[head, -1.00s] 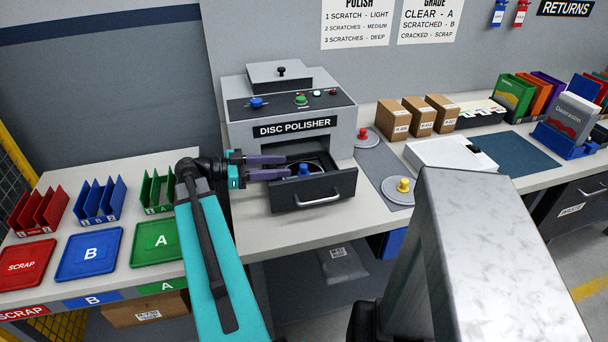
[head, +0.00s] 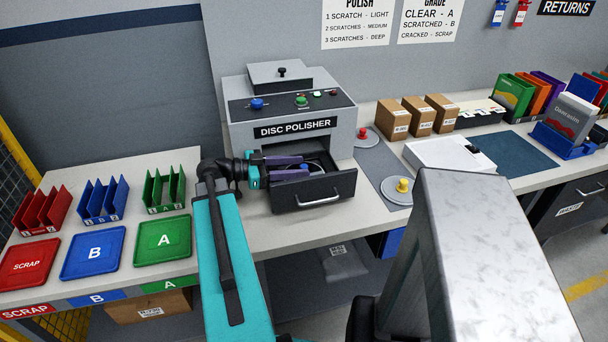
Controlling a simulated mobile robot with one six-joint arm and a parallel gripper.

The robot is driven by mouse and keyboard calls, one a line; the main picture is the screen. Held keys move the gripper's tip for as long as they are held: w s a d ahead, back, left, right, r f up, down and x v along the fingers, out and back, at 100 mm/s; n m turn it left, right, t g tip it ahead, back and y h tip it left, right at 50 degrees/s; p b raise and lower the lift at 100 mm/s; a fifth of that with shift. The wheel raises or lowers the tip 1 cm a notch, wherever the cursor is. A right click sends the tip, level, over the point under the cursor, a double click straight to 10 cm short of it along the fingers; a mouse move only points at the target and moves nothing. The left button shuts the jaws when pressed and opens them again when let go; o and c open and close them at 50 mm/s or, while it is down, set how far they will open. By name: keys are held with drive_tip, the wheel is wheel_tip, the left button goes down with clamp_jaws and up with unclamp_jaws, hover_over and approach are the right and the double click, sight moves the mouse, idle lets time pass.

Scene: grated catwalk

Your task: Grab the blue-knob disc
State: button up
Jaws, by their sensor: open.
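The blue-knob disc sits in the open drawer (head: 325,187) of the disc polisher (head: 290,125). Its blue knob (head: 305,167) shows just beyond the ends of my fingers, and most of the disc is hidden by my gripper and the drawer front. My gripper (head: 304,166) reaches in from the left with its purple fingers apart, one farther back and one nearer, at the knob. I cannot tell whether the fingers touch the knob.
A red-knob disc (head: 365,142) and a yellow-knob disc (head: 399,190) lie on the grey mat right of the polisher. Scrap (head: 28,263), B (head: 94,252) and A (head: 162,242) trays lie at left. Cardboard boxes (head: 419,120) stand at right.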

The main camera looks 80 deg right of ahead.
clamp_jaws()
idle(0.3)
drive_tip(key=shift+a+r, duration=0.1)
drive_tip(key=shift+r, duration=0.05)
drive_tip(key=shift+a+r+b, duration=0.15)
drive_tip(key=shift+r+b, duration=0.2)
drive_tip(key=shift+b, duration=0.05)
drive_tip(key=s+a+r+b, duration=0.1)
drive_tip(key=a+r+b, duration=0.2)
drive_tip(key=r, duration=0.7)
drive_tip(key=shift+s+b, duration=0.25)
drive_tip(key=shift+b, duration=0.3)
